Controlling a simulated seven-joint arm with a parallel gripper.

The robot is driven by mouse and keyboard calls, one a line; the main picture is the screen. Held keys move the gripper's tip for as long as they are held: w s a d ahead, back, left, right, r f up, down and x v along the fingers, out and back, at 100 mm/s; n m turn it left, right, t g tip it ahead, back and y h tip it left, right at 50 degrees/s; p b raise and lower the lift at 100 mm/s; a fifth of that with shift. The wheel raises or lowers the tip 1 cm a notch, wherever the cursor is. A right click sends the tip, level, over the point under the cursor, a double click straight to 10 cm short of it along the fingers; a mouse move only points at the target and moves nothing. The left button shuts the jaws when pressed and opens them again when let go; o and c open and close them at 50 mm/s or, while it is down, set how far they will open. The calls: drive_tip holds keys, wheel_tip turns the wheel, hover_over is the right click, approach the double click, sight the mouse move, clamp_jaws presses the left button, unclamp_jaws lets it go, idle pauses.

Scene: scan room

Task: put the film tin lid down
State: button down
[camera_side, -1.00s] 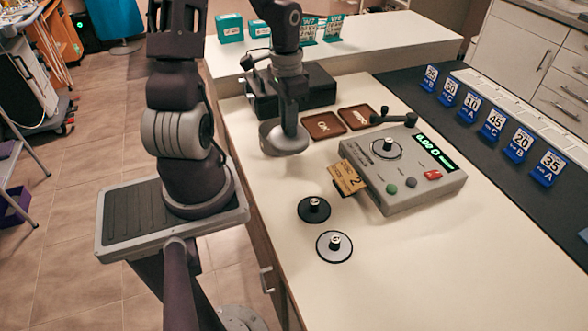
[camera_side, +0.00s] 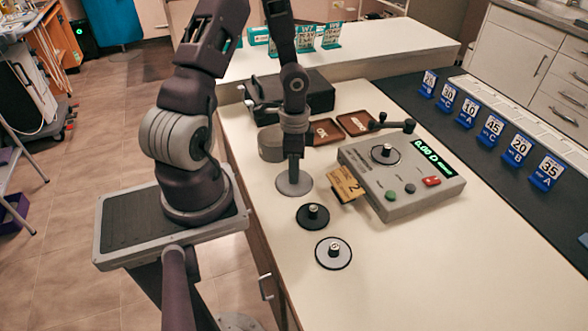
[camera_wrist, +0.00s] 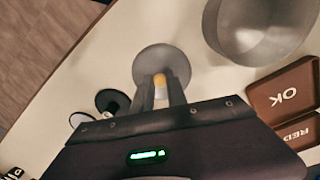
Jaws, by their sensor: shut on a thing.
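The film tin lid (camera_side: 292,187) is a flat grey disc with an upright knob. My gripper (camera_side: 293,165) is shut on the knob, with the lid hanging level below it. In the wrist view, the lid (camera_wrist: 158,58) sits just beyond my fingertips (camera_wrist: 161,92), and a yellowish bit of the knob shows between them. The side view shows the lid low over the white counter; I cannot tell whether it touches. The grey round film tin (camera_side: 270,145) stands just behind and left of the lid, apart from it, and partly behind my arm.
A grey counting device (camera_side: 405,178) with a yellow card (camera_side: 346,185) stands to the right. Brown trays (camera_side: 322,131) (camera_side: 355,123) and a black case (camera_side: 318,88) are behind.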

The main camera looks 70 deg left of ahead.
drive_tip(key=c, duration=1.3)
unclamp_jaws()
drive_tip(key=shift+f, duration=0.1)
wheel_tip(320, 180, up, 12)
drive_tip(key=s+d+r+n+t, duration=0.1)
drive_tip(key=s+d+r+t, duration=0.1)
drive_tip(key=d+r, duration=0.3)
drive_tip(key=s+d+r+n+t, duration=0.2)
drive_tip(key=s+d+r, duration=0.1)
drive_tip(key=d+r, duration=0.2)
drive_tip(key=s+d+r+n+t, duration=0.1)
drive_tip(key=s+d+r+t, duration=0.1)
drive_tip(key=d+r, duration=0.4)
drive_tip(key=shift+s+r+n+y, duration=0.3)
drive_tip(key=shift+s+r+y, duration=0.1)
drive_tip(key=shift+s+r, duration=0.3)
